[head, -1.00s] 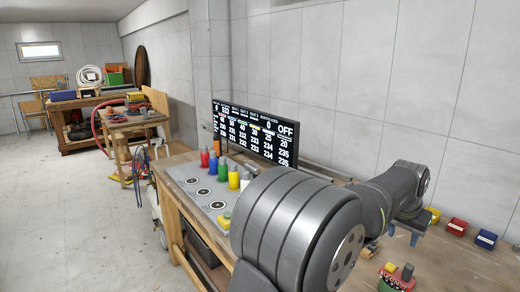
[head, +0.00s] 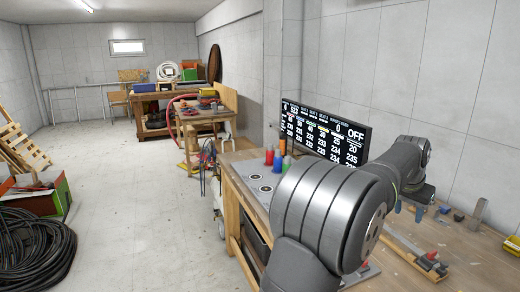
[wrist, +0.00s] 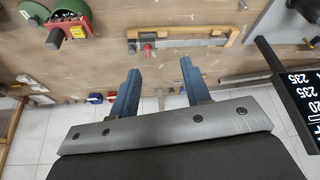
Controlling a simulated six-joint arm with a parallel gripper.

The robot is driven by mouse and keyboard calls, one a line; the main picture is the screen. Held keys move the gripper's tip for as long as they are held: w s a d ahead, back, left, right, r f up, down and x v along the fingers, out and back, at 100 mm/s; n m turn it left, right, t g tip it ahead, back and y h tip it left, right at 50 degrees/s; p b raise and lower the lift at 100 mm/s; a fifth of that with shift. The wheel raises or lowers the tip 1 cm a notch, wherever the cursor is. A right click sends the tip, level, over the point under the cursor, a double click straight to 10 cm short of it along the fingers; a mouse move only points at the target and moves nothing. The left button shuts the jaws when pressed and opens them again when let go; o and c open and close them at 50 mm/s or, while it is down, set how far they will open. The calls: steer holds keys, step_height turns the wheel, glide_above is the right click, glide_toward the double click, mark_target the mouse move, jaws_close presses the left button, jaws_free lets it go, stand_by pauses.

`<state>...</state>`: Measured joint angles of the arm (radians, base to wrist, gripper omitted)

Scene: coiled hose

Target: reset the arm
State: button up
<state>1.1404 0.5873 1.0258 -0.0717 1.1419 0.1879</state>
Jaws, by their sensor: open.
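My gripper (wrist: 160,75) shows in the wrist view with its two blue fingers apart and nothing between them. It faces a wooden workbench (wrist: 100,55). A black coiled hose (head: 32,250) lies on the floor at the far left of the head view, well away from my gripper.
A wood-framed tool (wrist: 185,38) and a red box (wrist: 76,22) lie on the bench. The middle floor is clear.

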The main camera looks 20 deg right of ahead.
steer(key=w+a+r+n, duration=0.1)
steer(key=w+a+r, duration=0.1)
steer(key=w+a, duration=0.5)
steer(key=w+a+r+n+t, duration=0.1)
steer(key=w+a, duration=0.5)
steer(key=w, duration=0.8)
step_height(320, 180, up, 3)
steer(key=shift+w+a+f+n, duration=0.15)
steer(key=shift+w+a+n, duration=0.2)
steer(key=shift+n, duration=0.15)
steer(key=shift+y, duration=0.3)
